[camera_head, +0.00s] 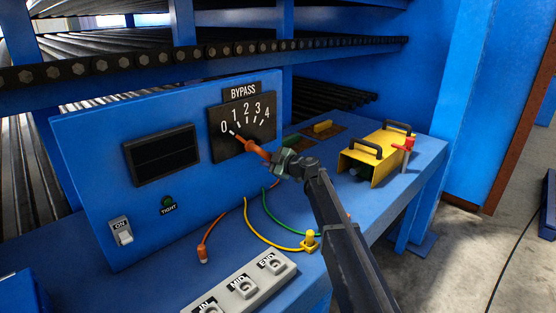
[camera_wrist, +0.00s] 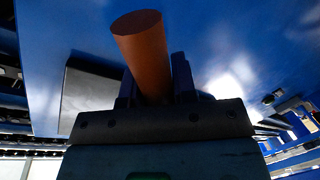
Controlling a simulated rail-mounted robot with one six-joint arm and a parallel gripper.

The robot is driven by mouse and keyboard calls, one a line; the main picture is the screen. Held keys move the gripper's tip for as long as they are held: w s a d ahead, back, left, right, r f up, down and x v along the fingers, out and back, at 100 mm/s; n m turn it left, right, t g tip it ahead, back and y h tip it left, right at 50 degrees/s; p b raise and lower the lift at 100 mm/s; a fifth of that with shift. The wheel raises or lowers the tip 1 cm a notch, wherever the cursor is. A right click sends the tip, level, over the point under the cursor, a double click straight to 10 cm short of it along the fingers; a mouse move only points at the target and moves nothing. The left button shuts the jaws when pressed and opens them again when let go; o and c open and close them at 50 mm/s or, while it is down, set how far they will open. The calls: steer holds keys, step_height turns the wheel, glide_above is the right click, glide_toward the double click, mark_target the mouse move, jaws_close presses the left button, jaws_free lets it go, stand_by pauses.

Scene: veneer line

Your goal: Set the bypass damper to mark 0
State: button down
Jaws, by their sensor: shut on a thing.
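The bypass damper has a black dial plate (camera_head: 243,122) marked 0 to 4 on the upright blue panel, under a BYPASS label (camera_head: 243,91). Its lever (camera_head: 249,144) has an orange grip and a pale tip that lies close beside the 0 in the head view. My gripper (camera_head: 276,160) is shut on the outer end of the orange grip. The wrist view shows the orange grip (camera_wrist: 142,50) between the jaws, with its round end sticking out past them.
A yellow case (camera_head: 372,160) with black handles and a red fitting stands right on the blue bench. Orange, green and yellow cables (camera_head: 270,228) lie in front of the panel. An ON switch (camera_head: 120,231) is at lower left.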

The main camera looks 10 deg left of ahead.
steer(key=shift+w, duration=0.1)
steer(key=c, duration=0.9)
jaws_free()
steer(key=shift+d, duration=0.1)
steer(key=p+v, duration=0.1)
steer(key=v, duration=0.9)
steer(key=shift+d+r, duration=0.1)
steer(key=shift+d, duration=0.25)
